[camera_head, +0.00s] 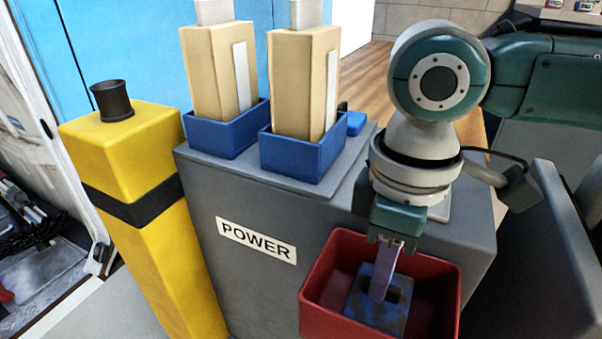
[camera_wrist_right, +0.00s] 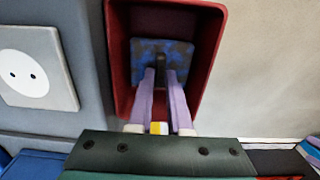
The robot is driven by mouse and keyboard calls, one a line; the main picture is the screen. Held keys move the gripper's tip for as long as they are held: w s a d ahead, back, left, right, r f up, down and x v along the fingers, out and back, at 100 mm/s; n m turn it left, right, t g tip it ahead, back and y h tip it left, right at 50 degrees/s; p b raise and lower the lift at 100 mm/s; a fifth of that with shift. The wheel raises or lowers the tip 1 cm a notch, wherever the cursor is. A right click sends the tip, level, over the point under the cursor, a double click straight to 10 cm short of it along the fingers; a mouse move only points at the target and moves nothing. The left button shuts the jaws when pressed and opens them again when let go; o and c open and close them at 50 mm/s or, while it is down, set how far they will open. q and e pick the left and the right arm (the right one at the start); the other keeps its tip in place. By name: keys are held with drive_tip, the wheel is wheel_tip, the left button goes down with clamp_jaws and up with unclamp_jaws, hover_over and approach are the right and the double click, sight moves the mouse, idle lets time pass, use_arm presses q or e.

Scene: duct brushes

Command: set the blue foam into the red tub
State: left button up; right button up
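The blue foam (camera_head: 365,303) is a mottled blue block with dark hollows in its top. It is inside the red tub (camera_head: 319,300), within its walls; I cannot tell whether it rests on the bottom. My right gripper (camera_head: 381,285) reaches down into the tub with its pale purple fingers at the foam's middle. In the right wrist view, the fingers (camera_wrist_right: 161,82) close on a dark middle part of the foam (camera_wrist_right: 182,62), and the tub wall (camera_wrist_right: 120,60) surrounds it. My left gripper is out of view.
A grey cabinet with a POWER label (camera_head: 256,241) stands behind the tub. On it are two blue holders (camera_head: 300,157) with tan brushes (camera_head: 300,80). A yellow post (camera_head: 160,240) with a black cup (camera_head: 112,100) stands left. A wall socket (camera_wrist_right: 32,80) shows in the wrist view.

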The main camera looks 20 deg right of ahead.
drive_tip(key=o, duration=0.4)
drive_tip(key=shift+o, duration=0.2)
wheel_tip(320, 180, up, 15)
drive_tip(key=p, duration=1.2)
